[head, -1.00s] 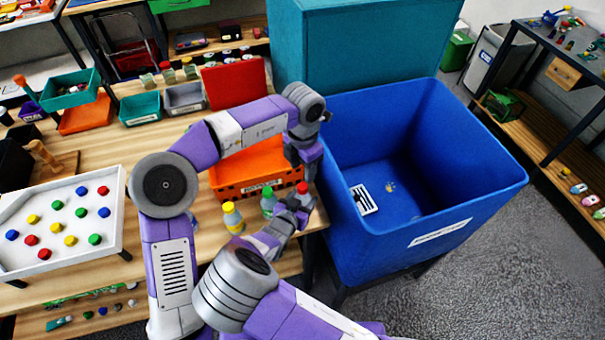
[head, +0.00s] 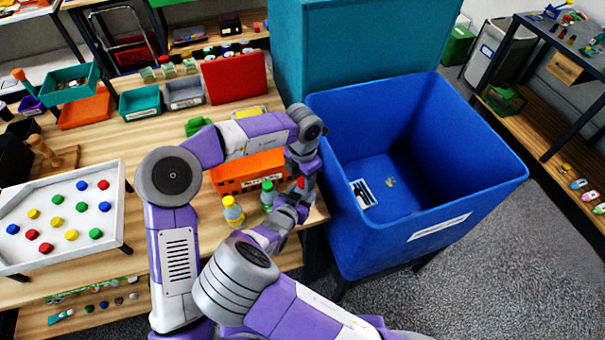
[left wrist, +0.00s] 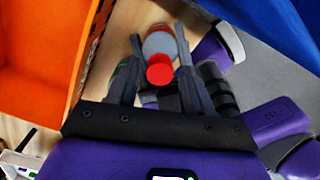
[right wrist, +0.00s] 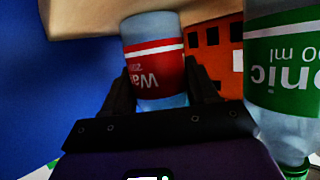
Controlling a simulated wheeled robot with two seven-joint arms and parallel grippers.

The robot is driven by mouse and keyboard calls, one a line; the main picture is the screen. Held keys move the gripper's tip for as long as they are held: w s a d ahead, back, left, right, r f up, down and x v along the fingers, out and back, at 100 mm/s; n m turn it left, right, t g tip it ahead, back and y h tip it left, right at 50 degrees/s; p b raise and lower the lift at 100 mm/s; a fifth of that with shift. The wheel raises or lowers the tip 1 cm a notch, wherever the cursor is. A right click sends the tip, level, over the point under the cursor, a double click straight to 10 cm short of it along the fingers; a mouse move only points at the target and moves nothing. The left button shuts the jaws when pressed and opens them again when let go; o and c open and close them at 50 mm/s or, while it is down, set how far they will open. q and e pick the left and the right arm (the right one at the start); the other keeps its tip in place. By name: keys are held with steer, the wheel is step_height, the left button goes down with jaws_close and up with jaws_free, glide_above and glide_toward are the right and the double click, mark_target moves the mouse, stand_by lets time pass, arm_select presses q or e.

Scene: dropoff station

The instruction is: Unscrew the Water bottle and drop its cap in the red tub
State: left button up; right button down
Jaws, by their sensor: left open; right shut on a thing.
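The Water bottle (right wrist: 158,88), clear with a red label, is gripped between the fingers of my right gripper (right wrist: 157,66). Its red cap (left wrist: 160,70) shows from above in the left wrist view, between the fingers of my left gripper (left wrist: 158,35). Those fingers are open, with a gap on each side of the cap. In the head view my left gripper (head: 301,180) is over the bottle and hides most of it. A red box-like thing (head: 233,80) stands farther back on the table; I cannot tell whether it is the tub.
An orange crate (head: 228,186) is left of the grippers. A green-labelled bottle (right wrist: 285,70) and a yellow-labelled bottle (head: 232,212) stand close by. A big blue bin (head: 440,215) is at the right. A white tray (head: 118,190) with coloured caps lies left.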

arm_select(q)
jaws_close()
steer(key=n, duration=0.6)
steer(key=shift+r, duration=0.25)
stand_by(0.7)
steer(key=shift+r, duration=0.9)
steer(key=shift+r, duration=0.1)
